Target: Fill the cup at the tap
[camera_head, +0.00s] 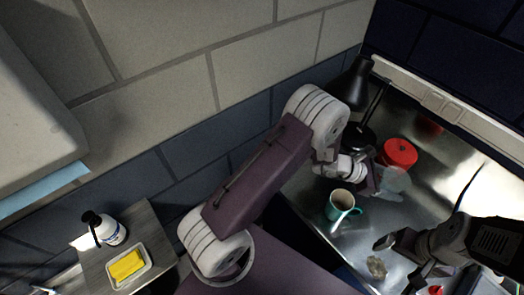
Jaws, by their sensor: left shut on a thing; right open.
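My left gripper (373,184) is shut, above the steel worktop, on a pale, see-through thing (396,181) that looks like a clear cup. Its outline is faint, and I cannot tell what is in it. A teal mug (335,212) stands upright on the worktop, just below and left of my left gripper, with its handle to the right. Its inside looks pale. My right gripper (401,264) is open and empty at the lower right, low over the worktop. I cannot make out a tap.
A red round container (400,152) stands behind the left gripper, near a black lamp-like thing (353,82). At lower left, a grey table (144,222) holds a white bottle (112,232) and a dish with a yellow block (126,265).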

